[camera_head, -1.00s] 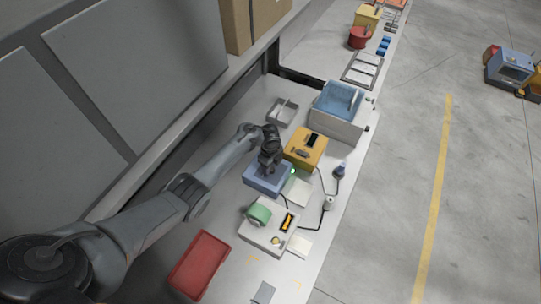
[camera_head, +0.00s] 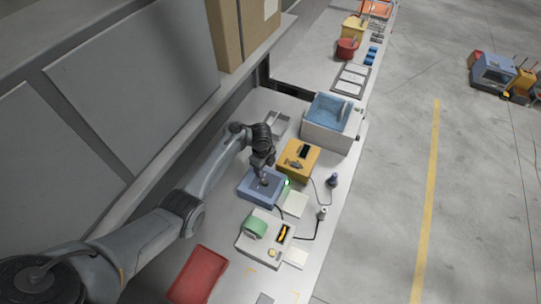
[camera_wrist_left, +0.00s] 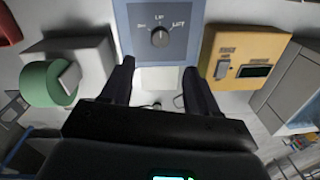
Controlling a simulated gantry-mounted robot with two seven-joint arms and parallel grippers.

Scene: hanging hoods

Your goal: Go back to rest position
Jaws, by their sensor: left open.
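My left gripper (camera_head: 262,176) is above the blue box (camera_head: 246,188) on the bench. In the left wrist view, the blue box (camera_wrist_left: 178,18) has a dark round knob (camera_wrist_left: 160,36) with printed labels around it. The two fingers of the left gripper (camera_wrist_left: 158,66) are spread apart with nothing between them. The knob lies beyond the fingertips, and a gap shows. My right gripper is in neither view.
A yellow box (camera_head: 291,172) stands close beside the blue box. A white box with a green roll (camera_head: 255,228) is nearer, and a red tray (camera_head: 198,273) lies nearer still. A blue-lined basin (camera_head: 320,133) stands farther back. Wall panels (camera_head: 135,70) and a cardboard box (camera_head: 236,35) flank the left.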

